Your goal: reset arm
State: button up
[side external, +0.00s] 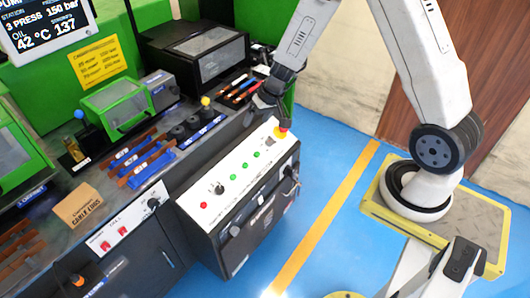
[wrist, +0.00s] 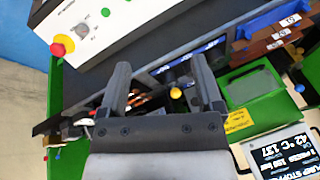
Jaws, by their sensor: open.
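My gripper (side external: 262,108) hangs in the air near the back right corner of the white control panel (side external: 240,172). In the wrist view my gripper (wrist: 160,70) has its two dark fingers well apart, with nothing held between them. The red emergency knob on its yellow base (side external: 281,131) is at the panel's back corner, just below and right of my gripper in the side view. It also shows in the wrist view as a red knob (wrist: 60,46) left of the fingers. Whether the fingertips touch anything cannot be told.
A rack of tools (side external: 238,90) lies behind my gripper. A black machine box (side external: 195,52) and green bender units (side external: 118,105) stand to the left. Brown bars rest on blue holders (side external: 150,165). A cardboard box (side external: 78,205) sits at the bench front. Blue floor (side external: 325,150) is clear rightward.

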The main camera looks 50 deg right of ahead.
jog(key=s+a+r+n, duration=0.1)
jog(key=s+a+r, duration=0.1)
jog(key=s, duration=0.3)
jog(key=s+a+r+n+g+h, duration=0.1)
jog(key=s+a+r, duration=0.1)
jog(key=s+r, duration=0.2)
jog(key=s+a+r+n+h, duration=0.1)
jog(key=s+a+r, duration=0.2)
jog(key=s, duration=0.3)
jog(key=shift+s+n, duration=0.15)
jog(key=shift+n, duration=0.15)
